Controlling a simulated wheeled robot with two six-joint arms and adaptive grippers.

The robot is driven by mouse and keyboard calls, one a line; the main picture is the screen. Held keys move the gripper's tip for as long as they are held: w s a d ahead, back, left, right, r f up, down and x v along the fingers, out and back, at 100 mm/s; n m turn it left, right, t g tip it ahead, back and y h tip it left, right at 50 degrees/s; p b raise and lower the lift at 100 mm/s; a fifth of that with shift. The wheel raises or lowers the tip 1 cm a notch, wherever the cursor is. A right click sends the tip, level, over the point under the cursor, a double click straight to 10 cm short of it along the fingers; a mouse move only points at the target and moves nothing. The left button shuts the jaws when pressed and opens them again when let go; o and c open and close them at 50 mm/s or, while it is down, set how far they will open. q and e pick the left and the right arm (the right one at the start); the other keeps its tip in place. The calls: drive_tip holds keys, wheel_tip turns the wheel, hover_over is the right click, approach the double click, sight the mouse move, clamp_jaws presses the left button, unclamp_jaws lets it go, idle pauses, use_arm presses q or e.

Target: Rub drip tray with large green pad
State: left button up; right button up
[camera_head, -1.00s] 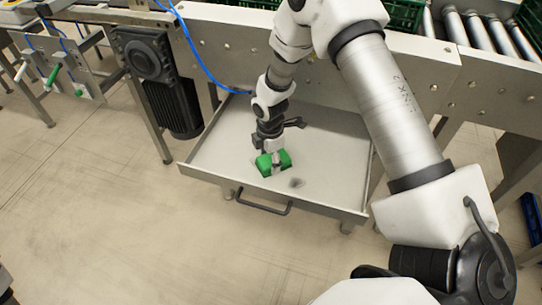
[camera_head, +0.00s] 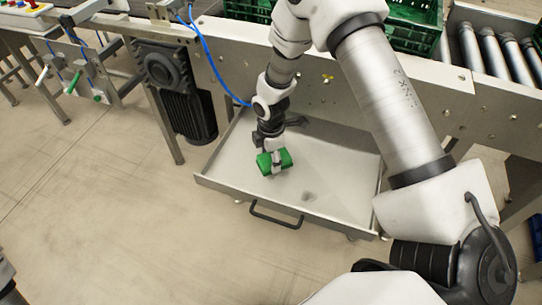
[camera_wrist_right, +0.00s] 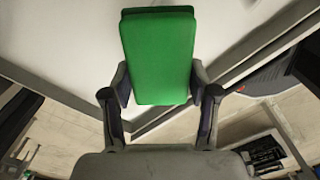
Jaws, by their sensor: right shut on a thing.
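The drip tray (camera_head: 345,180) is a shallow, pale metal drawer-like tray under the conveyor, with a dark handle (camera_head: 276,214) on its front. A small grey mark (camera_head: 309,196) shows on its floor near the front. My right gripper (camera_head: 275,157) is shut on the large green pad (camera_head: 265,164), in the left part of the tray. In the right wrist view the pad (camera_wrist_right: 160,58) sits between the two fingers (camera_wrist_right: 160,97). I cannot tell whether the pad touches the tray floor.
The conveyor frame (camera_head: 420,90) runs behind the tray, with green crates (camera_head: 405,35) and rollers (camera_head: 500,50) above. A dark motor (camera_head: 180,95) and a blue cable (camera_head: 212,65) are at the left. The floor (camera_head: 110,210) in front is clear.

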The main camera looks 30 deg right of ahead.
drive_tip(key=shift+r+p, duration=0.8)
drive_tip(key=shift+r, duration=0.45)
